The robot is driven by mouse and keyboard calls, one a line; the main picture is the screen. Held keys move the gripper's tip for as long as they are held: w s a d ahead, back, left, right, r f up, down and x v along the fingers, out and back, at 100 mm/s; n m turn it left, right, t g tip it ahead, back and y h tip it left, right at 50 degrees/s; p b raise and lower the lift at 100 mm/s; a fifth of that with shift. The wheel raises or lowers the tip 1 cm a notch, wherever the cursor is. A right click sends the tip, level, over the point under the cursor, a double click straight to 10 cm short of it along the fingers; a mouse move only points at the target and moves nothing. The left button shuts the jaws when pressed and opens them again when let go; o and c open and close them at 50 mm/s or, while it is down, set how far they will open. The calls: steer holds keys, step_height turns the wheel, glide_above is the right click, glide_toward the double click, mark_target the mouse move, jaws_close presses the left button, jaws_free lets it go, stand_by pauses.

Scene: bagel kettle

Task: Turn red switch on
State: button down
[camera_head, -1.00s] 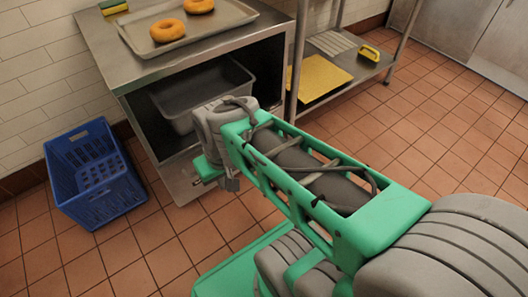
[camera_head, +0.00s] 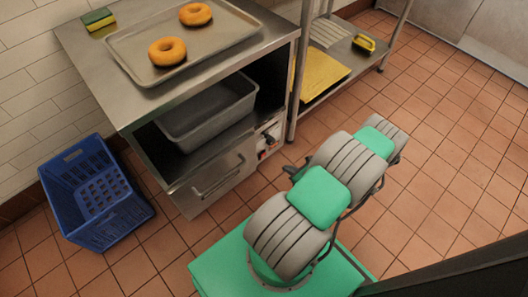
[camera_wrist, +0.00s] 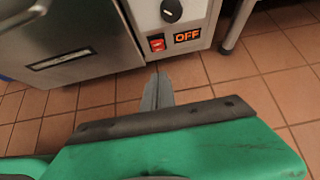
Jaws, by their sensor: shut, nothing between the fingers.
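The red switch (camera_wrist: 157,43) is on the front panel of the steel cabinet unit in the wrist view. A display beside it (camera_wrist: 187,36) reads OFF in orange, and a dark round knob (camera_wrist: 171,10) is above. My gripper (camera_wrist: 157,78) is shut and empty, its fingertips pointing toward the panel, just below the switch in the picture. I cannot tell the exact gap. In the head view the control panel (camera_head: 268,140) is on the right part of the cabinet's front, and my gripper is mostly hidden behind my arm.
A tray (camera_head: 232,41) with two bagels (camera_head: 168,52) lies on the steel counter, with a sponge (camera_head: 98,18) beside it. A grey bin (camera_head: 208,112) sits in the cabinet above a drawer (camera_head: 215,178). A blue crate (camera_head: 92,195) stands left. A shelf rack leg (camera_wrist: 236,25) is right of the panel.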

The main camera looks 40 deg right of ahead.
steer(key=b, duration=0.5)
glide_toward(264, 156)
steer(key=x, duration=0.5)
steer(key=shift+a+f, duration=0.15)
steer(key=shift+f, duration=0.25)
steer(key=shift+w+r, duration=0.1)
steer(key=shift+w, duration=0.25)
